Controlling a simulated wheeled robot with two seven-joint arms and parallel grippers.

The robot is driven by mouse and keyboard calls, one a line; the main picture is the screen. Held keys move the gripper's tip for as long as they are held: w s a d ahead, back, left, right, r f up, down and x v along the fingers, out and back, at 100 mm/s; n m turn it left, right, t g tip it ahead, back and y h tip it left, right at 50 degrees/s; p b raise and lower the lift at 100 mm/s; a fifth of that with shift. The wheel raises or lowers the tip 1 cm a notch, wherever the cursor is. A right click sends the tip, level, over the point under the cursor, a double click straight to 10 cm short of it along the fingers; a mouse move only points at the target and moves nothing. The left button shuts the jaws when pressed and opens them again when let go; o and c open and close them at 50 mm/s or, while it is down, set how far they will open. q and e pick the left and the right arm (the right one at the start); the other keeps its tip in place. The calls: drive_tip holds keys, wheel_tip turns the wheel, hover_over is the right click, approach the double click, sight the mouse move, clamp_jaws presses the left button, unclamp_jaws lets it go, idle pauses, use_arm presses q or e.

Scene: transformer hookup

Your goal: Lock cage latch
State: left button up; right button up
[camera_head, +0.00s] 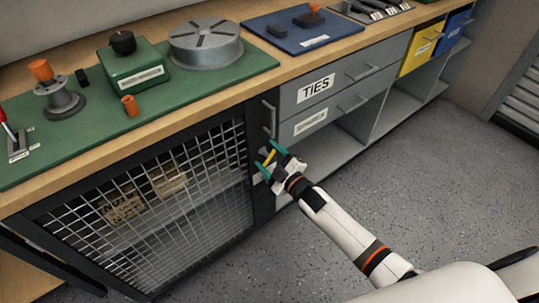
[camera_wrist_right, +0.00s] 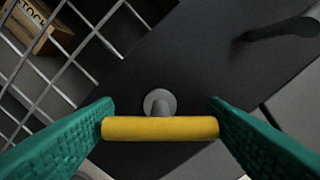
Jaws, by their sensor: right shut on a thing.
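The cage door (camera_head: 150,205) is a dark frame with wire mesh under the left part of the bench, and it looks closed. Its latch has a yellow handle (camera_head: 269,157) on the dark right-hand frame post. In the right wrist view the yellow bar (camera_wrist_right: 160,128) lies level across the picture, in front of a round grey pivot (camera_wrist_right: 160,103). My right gripper (camera_head: 272,160) is at the latch, with its green fingers shut on the two ends of the yellow bar. My left gripper is not in view.
A vertical grey handle (camera_head: 269,118) stands just above the latch. Grey drawers (camera_head: 318,88) and open shelves are to the right. Boxes (camera_head: 122,207) sit behind the mesh. The speckled floor (camera_head: 400,180) in front is clear.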

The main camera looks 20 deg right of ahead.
drive_tip(key=shift+n, duration=1)
drive_tip(key=n, duration=0.2)
drive_tip(key=shift+n, duration=1.4)
drive_tip(key=shift+n+b, duration=0.35)
drive_tip(key=shift+n, duration=0.45)
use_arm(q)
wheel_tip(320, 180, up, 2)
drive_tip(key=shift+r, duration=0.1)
use_arm(e)
drive_tip(key=o, duration=0.9)
drive_tip(key=shift+o, duration=0.2)
drive_tip(key=shift+s, duration=0.1)
